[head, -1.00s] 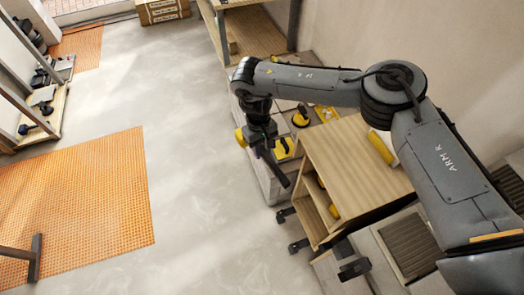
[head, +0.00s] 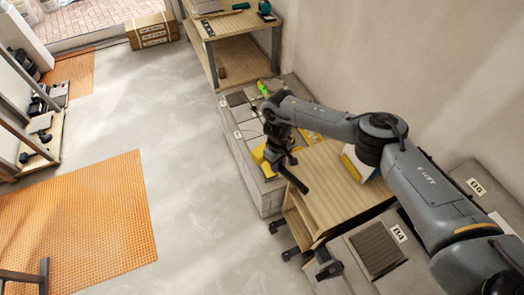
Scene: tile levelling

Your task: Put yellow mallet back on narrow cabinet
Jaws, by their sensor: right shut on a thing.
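My right gripper (head: 282,157) points down over the near end of the tiled ledge, beside the left edge of the narrow cabinet. It is shut on the yellow mallet, whose dark handle (head: 297,182) slants down to the right, its end over the cabinet's left edge. A yellow part (head: 258,155) shows left of the gripper and looks like the mallet's head, partly hidden. The narrow cabinet (head: 330,200) has a pale wooden top, open shelves at its left side and dark castors. My left gripper is not in view.
A white and yellow pack (head: 356,164) stands on the cabinet top, partly behind my arm. The tiled ledge (head: 240,130) runs along the wall with yellow items. A wooden workbench (head: 240,28) stands beyond. The grey floor (head: 180,140) left of the cabinet is clear.

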